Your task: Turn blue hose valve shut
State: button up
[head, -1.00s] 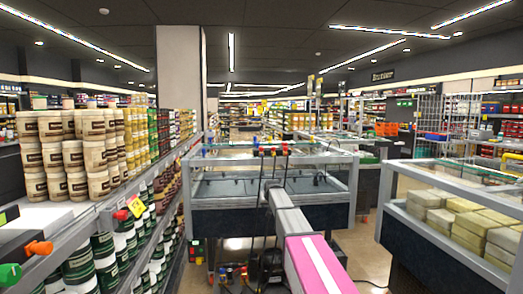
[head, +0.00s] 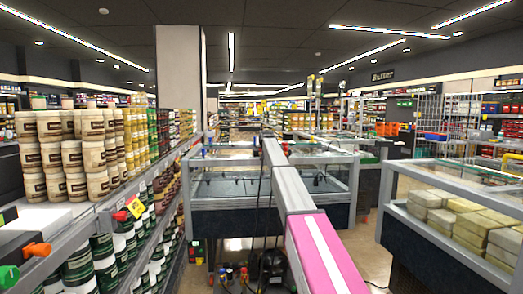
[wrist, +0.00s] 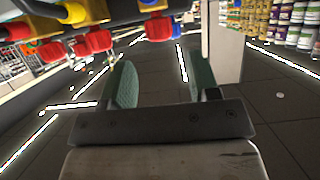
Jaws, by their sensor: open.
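In the wrist view, a valve with a blue fitting (wrist: 148,4) and a red handle (wrist: 158,29) is at the top centre, partly cut off by the picture edge. A valve with a yellow fitting (wrist: 75,12) and a red handle (wrist: 93,42) is to its left. My gripper (wrist: 163,65) is open with nothing between its green fingers. The blue valve's red handle appears just beyond the fingertips, roughly in line with the gap, apart from both fingers. In the head view my own arm hides the gripper and most of the valve row.
More red handles (wrist: 55,50) sit close beside these valves, on the left. A glass-topped freezer (head: 228,190) stands ahead, with a pump and hoses (head: 272,268) on the floor before it. A stocked shelf (head: 100,210) lines the left; another freezer (head: 435,235) is at right.

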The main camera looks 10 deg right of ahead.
jog(key=x, duration=0.7)
jog(key=shift+f, duration=0.1)
jog(key=shift+s, duration=0.1)
jog(key=c, duration=0.9)
